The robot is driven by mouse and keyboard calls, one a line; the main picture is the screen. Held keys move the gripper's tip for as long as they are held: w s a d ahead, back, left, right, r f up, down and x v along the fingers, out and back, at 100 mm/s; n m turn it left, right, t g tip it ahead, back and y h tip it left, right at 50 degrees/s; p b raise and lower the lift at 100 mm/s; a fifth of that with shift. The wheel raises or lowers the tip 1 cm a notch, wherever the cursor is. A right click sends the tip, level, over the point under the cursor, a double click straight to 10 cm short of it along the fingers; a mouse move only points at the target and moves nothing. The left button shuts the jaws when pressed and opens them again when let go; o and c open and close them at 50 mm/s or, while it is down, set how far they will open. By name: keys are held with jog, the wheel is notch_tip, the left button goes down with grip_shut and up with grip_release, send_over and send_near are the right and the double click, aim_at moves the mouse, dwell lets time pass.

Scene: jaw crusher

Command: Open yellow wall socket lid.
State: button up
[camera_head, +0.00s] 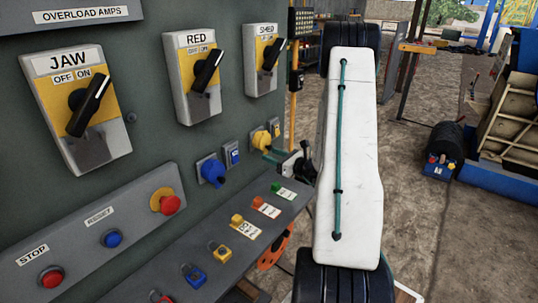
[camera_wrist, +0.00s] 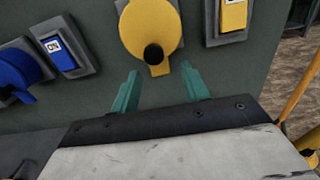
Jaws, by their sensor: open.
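The yellow wall socket (camera_head: 261,139) is on the green panel, at its right edge in the head view. In the wrist view its round yellow lid (camera_wrist: 149,22) is at top centre, with a dark round knob and a small tab at its lower edge. The lid looks closed over the socket. My gripper (camera_wrist: 162,84) is open, its two teal fingers spread below the lid with the tab between and just above them. Nothing is held. In the head view my gripper (camera_head: 268,155) is partly hidden, close to the socket; contact cannot be told.
A yellow switch (camera_wrist: 234,15) is right of the lid. A blue socket (camera_wrist: 18,72) and blue switch (camera_wrist: 62,53) are to the left. Below, a sloped ledge (camera_head: 190,250) with padlocks and tags juts out. Rotary switches (camera_head: 88,105) are higher on the panel.

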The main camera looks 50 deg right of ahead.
jog(key=shift+w+a, duration=0.1)
jog(key=shift+w, duration=0.95)
grip_shut()
jog(key=shift+s, duration=0.1)
